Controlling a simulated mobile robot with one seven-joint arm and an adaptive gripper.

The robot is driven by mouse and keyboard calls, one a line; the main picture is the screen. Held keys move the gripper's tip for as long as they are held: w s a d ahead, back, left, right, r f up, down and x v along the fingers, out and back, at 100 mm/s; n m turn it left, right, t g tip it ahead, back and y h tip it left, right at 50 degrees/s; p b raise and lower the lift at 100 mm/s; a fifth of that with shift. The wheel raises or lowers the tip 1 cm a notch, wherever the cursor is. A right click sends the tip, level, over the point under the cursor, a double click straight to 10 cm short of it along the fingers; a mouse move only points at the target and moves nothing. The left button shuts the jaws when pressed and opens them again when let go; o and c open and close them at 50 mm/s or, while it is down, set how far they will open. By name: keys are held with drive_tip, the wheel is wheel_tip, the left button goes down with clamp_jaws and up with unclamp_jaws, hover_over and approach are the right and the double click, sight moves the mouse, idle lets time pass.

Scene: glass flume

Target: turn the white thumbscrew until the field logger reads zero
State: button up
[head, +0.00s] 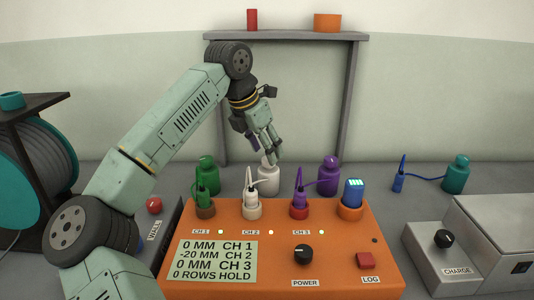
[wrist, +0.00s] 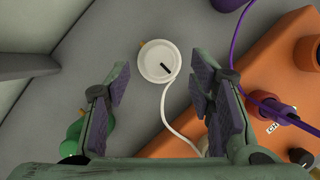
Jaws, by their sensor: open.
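The white thumbscrew (wrist: 158,64) is a round white cap with a black mark, seen from above in the wrist view. In the head view it tops a white unit (head: 268,182) behind the logger, partly covered by my fingers. My gripper (head: 273,159) is open and points down over it; in the wrist view its pads (wrist: 163,95) stand apart either side, with the cap beyond their tips. No contact shows. The orange field logger (head: 340,245) has a display (head: 215,260) reading 0 MM CH 1, -20 MM CH 2, 0 MM CH 3, 0 ROWS HOLD.
A white cable joins the unit to the CH 2 plug (head: 252,205). A green unit (head: 208,175) and a purple unit (head: 328,176) stand either side. A grey frame (head: 285,36) rises behind. A teal unit (head: 455,175) and a charger (head: 450,255) are at right, a reel (head: 30,165) at left.

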drive_tip(key=shift+x, duration=1.4)
drive_tip(key=shift+c, duration=0.3)
drive_tip(key=c, duration=1.1)
